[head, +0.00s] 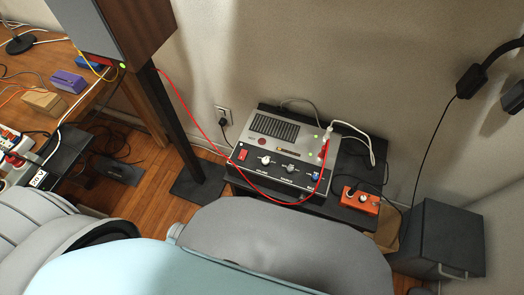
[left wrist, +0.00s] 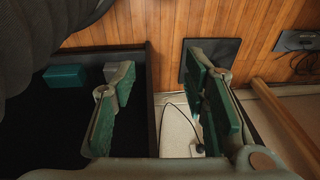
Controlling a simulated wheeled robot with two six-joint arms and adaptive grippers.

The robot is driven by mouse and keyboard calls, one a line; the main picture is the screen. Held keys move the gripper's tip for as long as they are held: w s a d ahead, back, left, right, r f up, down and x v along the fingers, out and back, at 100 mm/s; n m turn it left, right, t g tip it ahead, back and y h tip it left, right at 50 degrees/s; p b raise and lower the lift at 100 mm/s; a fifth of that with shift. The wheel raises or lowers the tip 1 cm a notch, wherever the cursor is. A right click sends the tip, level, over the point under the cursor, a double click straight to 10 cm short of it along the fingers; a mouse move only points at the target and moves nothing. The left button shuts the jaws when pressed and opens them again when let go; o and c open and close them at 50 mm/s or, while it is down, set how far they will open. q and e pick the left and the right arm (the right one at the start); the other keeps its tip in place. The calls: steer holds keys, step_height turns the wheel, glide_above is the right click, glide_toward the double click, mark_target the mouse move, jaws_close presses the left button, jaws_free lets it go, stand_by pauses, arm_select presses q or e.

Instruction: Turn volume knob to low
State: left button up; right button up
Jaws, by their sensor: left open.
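In the head view a grey audio unit (head: 273,152) with a dark front panel sits on a low black stand against the wall. The panel has a white knob (head: 265,160) at left, the likeliest volume knob, and other knobs (head: 291,168) to its right. The small labels and the knob's pointer are too blurred to read. My left gripper (left wrist: 160,115) shows only in the left wrist view, with its green-padded fingers wide apart and nothing between them. The unit is not recognisable in that view. My right gripper does not show.
A red cable (head: 189,106) loops across the unit's front. A red switch (head: 243,154) and an orange box (head: 360,199) are nearby. A speaker (head: 113,25) stands left, a dark cabinet (head: 439,238) right. The left wrist view shows a teal box (left wrist: 65,77) on a black surface.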

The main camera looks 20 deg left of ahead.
arm_select(q)
steer(key=w+d+r+p, duration=0.2)
steer(key=w+r, duration=0.5)
steer(key=r, duration=0.6)
steer(key=m+g+h, duration=0.1)
steer(key=m+g, duration=0.1)
steer(key=m, duration=0.1)
glide_toward(266, 159)
step_height(266, 159, down, 9)
steer(key=b, duration=0.4)
steer(key=shift+r, duration=0.1)
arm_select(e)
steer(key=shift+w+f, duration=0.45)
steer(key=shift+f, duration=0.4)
arm_select(q)
steer(key=shift+r, duration=0.1)
steer(key=shift+c, duration=0.6)
jaws_close()
